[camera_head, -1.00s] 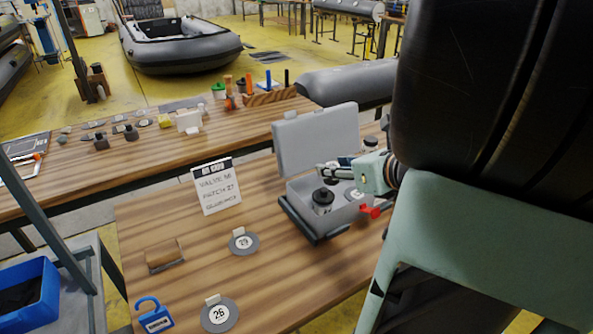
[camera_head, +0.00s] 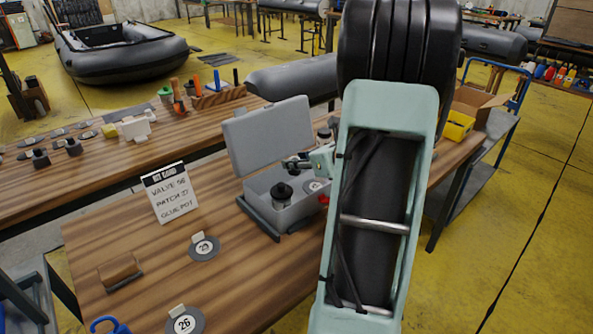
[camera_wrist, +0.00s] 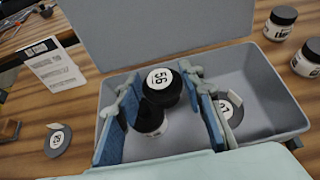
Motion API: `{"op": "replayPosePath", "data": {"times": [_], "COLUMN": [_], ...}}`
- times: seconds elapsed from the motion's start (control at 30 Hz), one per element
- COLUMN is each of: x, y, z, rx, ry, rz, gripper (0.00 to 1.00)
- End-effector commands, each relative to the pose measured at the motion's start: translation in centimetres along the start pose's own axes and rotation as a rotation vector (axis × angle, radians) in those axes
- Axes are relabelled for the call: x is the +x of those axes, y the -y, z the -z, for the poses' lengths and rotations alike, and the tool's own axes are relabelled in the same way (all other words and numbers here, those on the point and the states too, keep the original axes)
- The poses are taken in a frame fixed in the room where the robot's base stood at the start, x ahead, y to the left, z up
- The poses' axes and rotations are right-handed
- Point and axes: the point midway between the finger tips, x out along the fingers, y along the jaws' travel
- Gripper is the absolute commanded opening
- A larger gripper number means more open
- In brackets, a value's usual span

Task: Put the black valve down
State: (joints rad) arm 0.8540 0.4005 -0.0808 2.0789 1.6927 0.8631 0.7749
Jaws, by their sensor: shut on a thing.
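The black valve (camera_wrist: 163,84) has a round white label reading 56. In the wrist view it is between the blue fingers of my gripper (camera_wrist: 162,112), which is shut on it, within the left part of the open grey kit box (camera_wrist: 262,120). A black-lidded jar (camera_wrist: 150,120) stands close beside the valve there. A grey round patch (camera_wrist: 232,108) lies in the right part. In the head view my gripper (camera_head: 303,163) is over the back of the grey box (camera_head: 268,217). The valve is not clear there, and I cannot tell whether it touches the box floor.
A kit card (camera_head: 170,195) stands left of the box. Numbered patches (camera_head: 204,248) (camera_head: 184,322) and a brown block (camera_head: 119,270) lie on the table's left. The raised lid (camera_head: 270,135) is behind the box. Two jars (camera_wrist: 283,22) (camera_wrist: 308,58) stand outside it, right.

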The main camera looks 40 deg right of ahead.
Motion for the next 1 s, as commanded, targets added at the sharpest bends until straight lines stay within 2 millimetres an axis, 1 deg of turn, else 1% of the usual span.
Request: {"op": "replayPosePath", "data": {"times": [0.13,0.23,0.33,0.57,0.87,0.9,1.0], "x": [0.8,1.6,2.1,2.1,2.5,2.5,2.4], "y": [0.4,0.4,0.4,0.4,0.4,0.4,0.4], "z": [0.6,2.2,3.1,3.1,3.9,3.7,3.7], "rx": [0.002,0.005,0.004,0.000,0.001,0.001,0.001], "ry": [-0.001,-0.002,-0.001,0.000,0.000,0.000,0.000], "rz": [-0.001,-0.002,-0.001,0.000,0.000,0.000,0.000], "gripper": [0.12,0.12,0.12,0.12,0.12,0.40,0.51]}}
